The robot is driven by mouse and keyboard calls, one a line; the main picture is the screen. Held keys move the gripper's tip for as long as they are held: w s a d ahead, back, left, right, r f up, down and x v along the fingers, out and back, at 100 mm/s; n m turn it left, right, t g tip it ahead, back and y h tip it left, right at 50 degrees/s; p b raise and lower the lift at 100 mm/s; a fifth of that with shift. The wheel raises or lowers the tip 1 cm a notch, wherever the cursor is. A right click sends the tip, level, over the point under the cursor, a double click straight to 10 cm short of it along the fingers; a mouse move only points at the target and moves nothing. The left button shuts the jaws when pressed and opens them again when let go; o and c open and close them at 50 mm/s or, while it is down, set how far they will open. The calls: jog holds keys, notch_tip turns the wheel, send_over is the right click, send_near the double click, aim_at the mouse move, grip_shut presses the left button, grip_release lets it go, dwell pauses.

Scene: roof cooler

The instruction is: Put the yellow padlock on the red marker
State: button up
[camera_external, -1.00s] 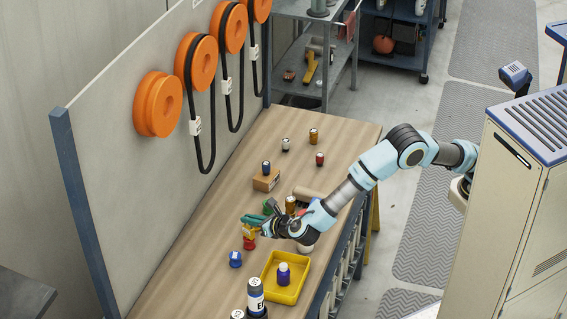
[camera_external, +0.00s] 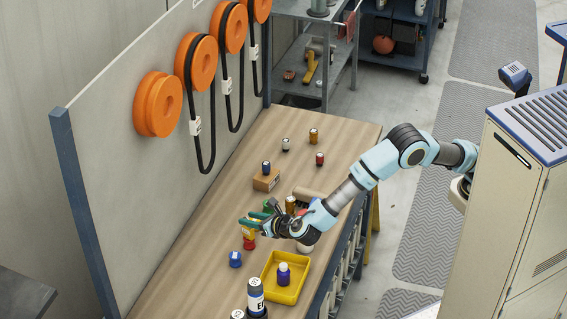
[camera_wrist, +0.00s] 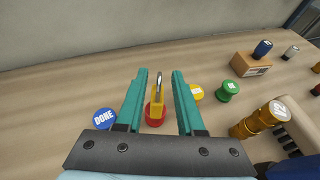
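The yellow padlock (camera_wrist: 158,107) stands upright on the red marker (camera_wrist: 155,117), its shackle up, in the wrist view. In the external view the padlock (camera_external: 249,234) shows small above the red marker (camera_external: 249,244) on the bench. My gripper (camera_wrist: 160,76) is open, with one green finger on each side of the padlock and a gap on both sides. In the external view my gripper (camera_external: 256,217) is low over the bench at the padlock. The red marker is partly hidden by the padlock.
A blue marker (camera_wrist: 105,118) reading DONE, a yellow marker (camera_wrist: 196,93) and a green marker (camera_wrist: 228,90) stand close by. A yellow tray (camera_external: 268,282) holds a purple bottle (camera_external: 283,272). A cardboard box (camera_external: 266,181) is farther back. The back panel (camera_external: 130,200) borders the bench.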

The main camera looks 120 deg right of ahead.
jog(key=b+v, duration=0.2)
jog(key=v, duration=0.9)
jog(key=shift+s+a+b, duration=0.15)
jog(key=shift+a+b, duration=0.1)
jog(key=shift+b, duration=0.05)
jog(key=s+d+r+m+g+y+p, duration=0.1)
jog(key=s+r+m+y+p, duration=0.2)
jog(key=s, duration=0.6)
jog(key=s+d+m+g+y+p, duration=0.2)
jog(key=s+m+y, duration=0.25)
jog(key=s, duration=0.55)
jog(key=s+a+f+m+y+b, duration=0.2)
jog(key=s+a+f+m, duration=0.2)
jog(key=s+m, duration=0.4)
jog(key=s+a+f+m+y+b, duration=0.3)
jog(key=s+a+f+m, duration=0.2)
jog(key=s, duration=0.6)
notch_tip(320, 180, down, 2)
jog(key=m, duration=0.3)
jog(key=shift+f, duration=0.15)
